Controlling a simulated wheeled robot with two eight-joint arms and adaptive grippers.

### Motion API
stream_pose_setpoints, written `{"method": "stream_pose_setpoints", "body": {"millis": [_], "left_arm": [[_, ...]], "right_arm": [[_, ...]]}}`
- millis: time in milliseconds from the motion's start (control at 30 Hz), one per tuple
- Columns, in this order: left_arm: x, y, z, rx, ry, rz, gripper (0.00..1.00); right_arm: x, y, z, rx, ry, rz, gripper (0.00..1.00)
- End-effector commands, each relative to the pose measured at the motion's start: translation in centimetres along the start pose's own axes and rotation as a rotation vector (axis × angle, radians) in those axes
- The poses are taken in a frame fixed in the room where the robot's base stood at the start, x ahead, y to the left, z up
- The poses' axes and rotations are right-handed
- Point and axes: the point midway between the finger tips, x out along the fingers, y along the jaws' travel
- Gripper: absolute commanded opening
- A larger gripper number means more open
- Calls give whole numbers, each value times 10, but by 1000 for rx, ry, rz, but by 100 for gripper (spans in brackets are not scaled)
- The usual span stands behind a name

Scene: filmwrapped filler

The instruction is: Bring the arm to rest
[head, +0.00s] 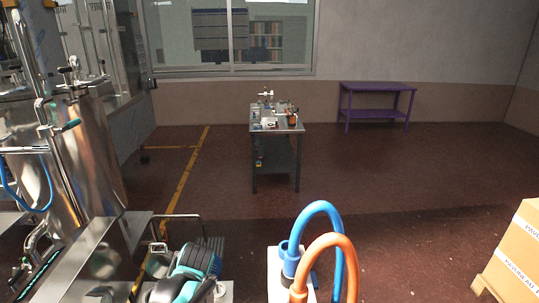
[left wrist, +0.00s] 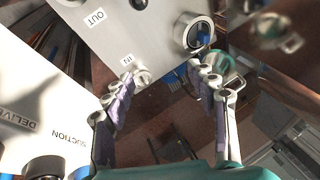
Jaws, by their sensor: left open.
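My left gripper (left wrist: 168,82) shows in the left wrist view with its two fingers spread apart and nothing between them. Past the fingertips is a grey metal panel (left wrist: 115,45) with labels reading OUT and IN and round ports; I cannot tell whether a finger touches it. In the head view a teal and black shape at the bottom, left of centre, may be part of my arm. No gripper fingers can be made out there. My right gripper is in neither view.
A white panel (left wrist: 35,110) marked SUCTION is at left in the wrist view. In the head view, blue (head: 322,208) and orange (head: 330,243) hoses arch up close by, steel machinery (head: 90,140) stands left, and a carton (head: 515,255) right. Open floor lies before a small table (head: 277,128).

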Motion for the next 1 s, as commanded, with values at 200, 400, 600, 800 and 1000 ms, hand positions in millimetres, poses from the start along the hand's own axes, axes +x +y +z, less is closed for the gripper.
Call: {"method": "stream_pose_setpoints", "body": {"millis": [200,400,600,800,1000], "left_arm": [[-22,23,50,-82,108,90,58],[-33,52,101,-184,222,183,58],[-32,75,134,-261,302,248,58],[-31,82,143,-290,330,270,58],[-32,82,143,-290,330,270,58]], "right_arm": [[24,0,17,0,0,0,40],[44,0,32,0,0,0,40],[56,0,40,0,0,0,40],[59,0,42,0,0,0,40],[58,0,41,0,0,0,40]]}}
